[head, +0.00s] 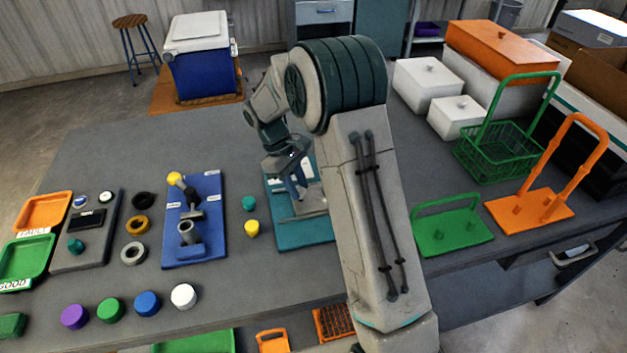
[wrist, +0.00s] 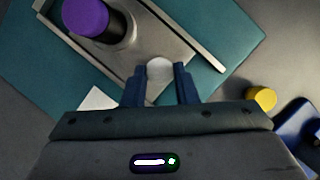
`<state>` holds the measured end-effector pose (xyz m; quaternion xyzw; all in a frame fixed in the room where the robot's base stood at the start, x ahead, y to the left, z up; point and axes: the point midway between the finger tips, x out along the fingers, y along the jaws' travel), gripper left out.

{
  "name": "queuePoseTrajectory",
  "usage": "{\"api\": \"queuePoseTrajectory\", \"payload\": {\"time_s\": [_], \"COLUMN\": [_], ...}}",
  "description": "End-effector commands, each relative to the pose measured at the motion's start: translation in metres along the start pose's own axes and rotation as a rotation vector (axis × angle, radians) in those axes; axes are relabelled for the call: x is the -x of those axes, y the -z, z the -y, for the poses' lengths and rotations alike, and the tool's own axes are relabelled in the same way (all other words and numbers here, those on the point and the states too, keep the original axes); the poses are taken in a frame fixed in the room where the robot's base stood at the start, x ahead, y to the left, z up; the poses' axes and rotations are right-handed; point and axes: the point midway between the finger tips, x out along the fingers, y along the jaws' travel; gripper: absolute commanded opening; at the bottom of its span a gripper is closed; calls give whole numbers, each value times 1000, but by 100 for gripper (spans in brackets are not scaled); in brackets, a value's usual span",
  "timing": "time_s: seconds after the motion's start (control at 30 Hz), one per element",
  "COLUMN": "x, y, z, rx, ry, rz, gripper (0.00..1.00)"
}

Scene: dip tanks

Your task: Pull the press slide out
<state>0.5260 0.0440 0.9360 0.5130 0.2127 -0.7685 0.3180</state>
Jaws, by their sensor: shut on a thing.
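The press slide (wrist: 61,33) is a grey metal plate between rails on a teal base (wrist: 225,62). A purple cap (wrist: 85,17) sits on a round dark post on it in the wrist view. A pale rounded knob (wrist: 160,69) at the slide's near edge lies between the blue fingers of my gripper (wrist: 160,86), which is shut on it. In the head view my gripper (head: 298,190) reaches down over the teal base (head: 302,237). My arm hides the right part of that base and most of the slide there.
A blue board (head: 206,244) with a yellow-knobbed lever stands left of the teal base. A teal cap (head: 249,203) and a yellow cap (head: 252,228) lie between them. Several coloured caps line the front edge. A green basket (head: 497,155) and handled racks stand right.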

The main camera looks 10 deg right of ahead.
Motion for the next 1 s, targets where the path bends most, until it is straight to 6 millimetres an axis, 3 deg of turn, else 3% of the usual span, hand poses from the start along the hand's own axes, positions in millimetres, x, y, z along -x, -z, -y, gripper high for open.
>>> {"api": "queuePoseTrajectory", "payload": {"time_s": [0.1, 0.23, 0.63, 0.67, 0.73, 1.0], "x": [11, 17, 21, 21, 21, 19], "y": [23, 38, 47, 47, 47, 44], "z": [24, 41, 51, 51, 51, 47], "rx": [8, 5, 5, 5, 6, -2], "ry": [-3, -2, -2, -2, -2, 1], "rz": [-4, -2, -7, -7, -6, -3], "gripper": [0, 0, 0, 29, 48, 48]}}
